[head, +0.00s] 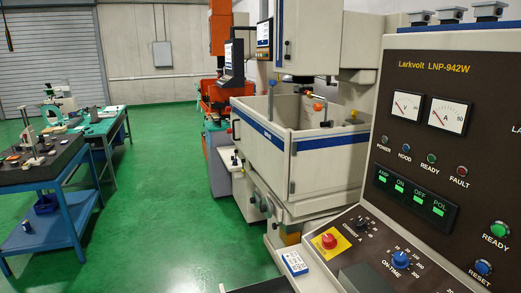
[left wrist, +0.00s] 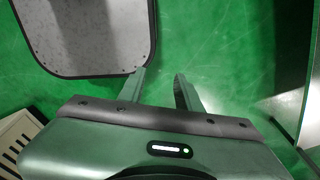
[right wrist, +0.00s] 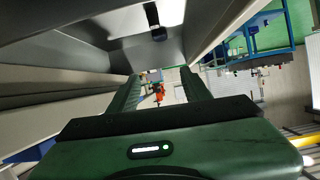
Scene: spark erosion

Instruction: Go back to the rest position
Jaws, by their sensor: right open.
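Neither gripper shows in the head view. In the left wrist view my left gripper (left wrist: 160,76) has its two fingers apart with nothing between them, and green floor shows beyond the tips. In the right wrist view my right gripper (right wrist: 160,76) is open and empty. Grey panel-like surfaces stand close above and to the left of its fingers; whether they touch cannot be told.
A control panel (head: 452,103) with meters and buttons stands close on the right. Behind it is a machine with a white tank (head: 335,165). A blue cart (head: 52,232) stands at the left. Green floor (head: 165,205) between them is clear. A grey-topped surface (left wrist: 95,35) lies near my left gripper.

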